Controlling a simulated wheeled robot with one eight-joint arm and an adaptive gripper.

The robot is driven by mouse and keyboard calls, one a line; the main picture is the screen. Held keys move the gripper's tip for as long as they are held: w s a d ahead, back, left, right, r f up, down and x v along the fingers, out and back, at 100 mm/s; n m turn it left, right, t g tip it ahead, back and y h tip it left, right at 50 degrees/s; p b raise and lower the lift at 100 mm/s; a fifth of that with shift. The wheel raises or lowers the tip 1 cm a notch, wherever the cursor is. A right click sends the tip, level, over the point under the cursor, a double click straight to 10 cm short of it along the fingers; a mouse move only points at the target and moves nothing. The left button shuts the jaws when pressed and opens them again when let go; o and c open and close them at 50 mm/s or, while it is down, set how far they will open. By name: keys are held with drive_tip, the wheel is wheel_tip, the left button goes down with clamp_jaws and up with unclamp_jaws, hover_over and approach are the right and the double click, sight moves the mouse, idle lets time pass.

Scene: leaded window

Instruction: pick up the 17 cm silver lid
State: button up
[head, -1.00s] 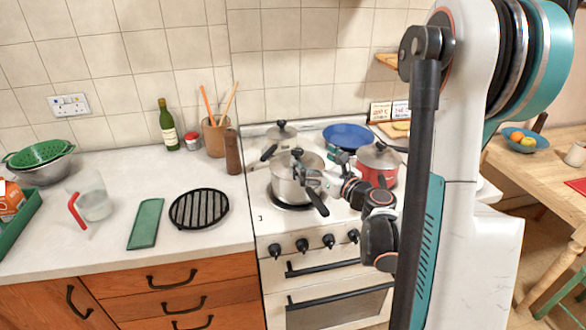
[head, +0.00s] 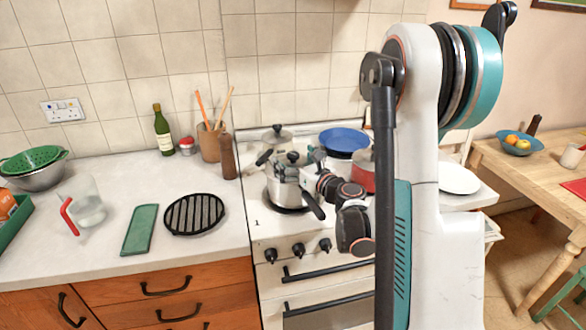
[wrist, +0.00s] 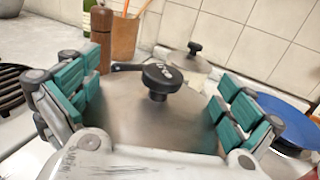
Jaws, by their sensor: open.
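A silver lid (head: 281,172) with a black knob sits on the steel saucepan (head: 284,193) at the front left of the stove. In the wrist view this lid (wrist: 125,108) fills the middle, its black knob between the teal finger pads. My gripper (wrist: 157,90) is open, with one finger on each side of the lid and nothing held. In the head view my gripper (head: 308,168) is at the saucepan's top, partly covering it. I cannot tell whether the fingers touch the lid. A second silver lid (head: 275,137) with a dark knob is on a pot behind.
A red pot (head: 363,172) is right of the saucepan, mostly hidden by my arm. A blue pan (head: 343,140) is at the back right. A pepper mill (head: 227,156) and utensil pot (head: 209,142) stand left of the stove. A black grate (head: 194,214) lies on the counter.

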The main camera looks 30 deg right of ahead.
drive_tip(key=shift+s+r, duration=0.1)
drive_tip(key=shift+s, duration=0.1)
drive_tip(key=c, duration=1.4)
drive_tip(key=shift+o, duration=0.2)
drive_tip(key=shift+r, duration=0.1)
drive_tip(key=shift+c, duration=0.2)
